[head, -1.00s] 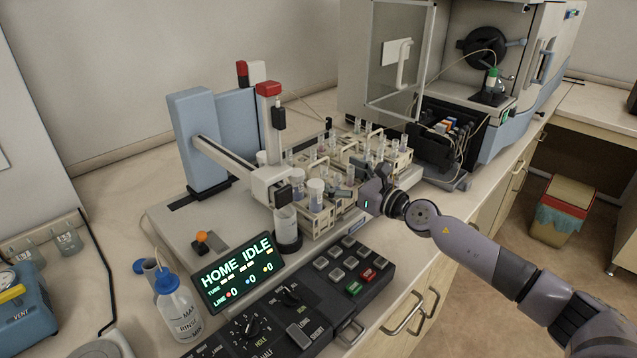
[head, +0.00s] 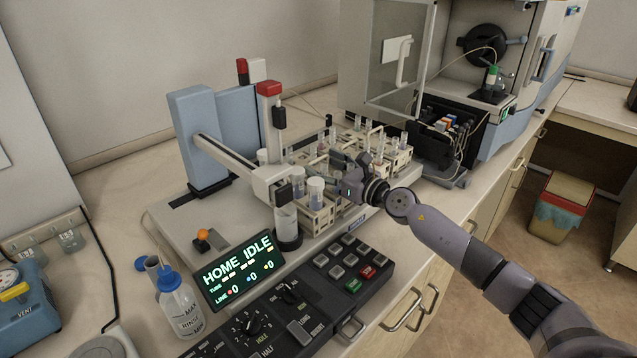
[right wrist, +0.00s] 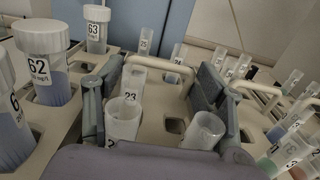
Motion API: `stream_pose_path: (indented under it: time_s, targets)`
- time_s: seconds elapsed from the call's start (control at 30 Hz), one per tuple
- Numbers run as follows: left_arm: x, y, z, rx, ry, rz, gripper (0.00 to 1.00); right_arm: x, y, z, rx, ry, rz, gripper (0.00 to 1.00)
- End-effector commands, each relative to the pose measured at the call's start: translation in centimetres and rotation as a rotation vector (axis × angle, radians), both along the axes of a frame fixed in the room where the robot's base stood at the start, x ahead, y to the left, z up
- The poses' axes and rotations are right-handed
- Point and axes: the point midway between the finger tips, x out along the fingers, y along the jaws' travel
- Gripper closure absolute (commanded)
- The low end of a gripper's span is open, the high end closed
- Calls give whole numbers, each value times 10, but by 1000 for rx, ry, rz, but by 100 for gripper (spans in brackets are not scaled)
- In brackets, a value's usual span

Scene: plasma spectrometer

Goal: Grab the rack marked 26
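My right gripper (head: 340,168) is over the sampler's tube racks. In the right wrist view it is open (right wrist: 152,98), with one grey finger on each side of a cream rack (right wrist: 172,107) that has a looped handle (right wrist: 160,66). Small tubes marked 23 (right wrist: 133,84) and 25 (right wrist: 145,42) stand in this rack, and two nearer tubes are close to the fingers. I cannot read a mark 26 on any rack. Whether the fingers touch the handle cannot be told. My left gripper is not in view.
A rack with large capped tubes 62 (right wrist: 48,65) and 63 (right wrist: 97,28) stands close on the left. Another rack with a handle (right wrist: 252,90) and tubes is on the right. The sampler arm (head: 235,165) and control panel (head: 310,292) are nearby.

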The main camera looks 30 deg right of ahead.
Motion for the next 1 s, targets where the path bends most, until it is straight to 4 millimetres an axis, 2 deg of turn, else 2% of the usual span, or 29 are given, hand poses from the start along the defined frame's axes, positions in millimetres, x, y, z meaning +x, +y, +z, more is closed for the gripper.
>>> stream_pose_path:
  time_s: [0.07,0.8,1.0]
  targets:
    - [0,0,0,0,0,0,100,0,0,0,0,0,0,44]
    - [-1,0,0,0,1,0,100,0,0,2,0,-4,-1,92]
    - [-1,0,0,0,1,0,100,0,0,2,0,-4,-1,92]
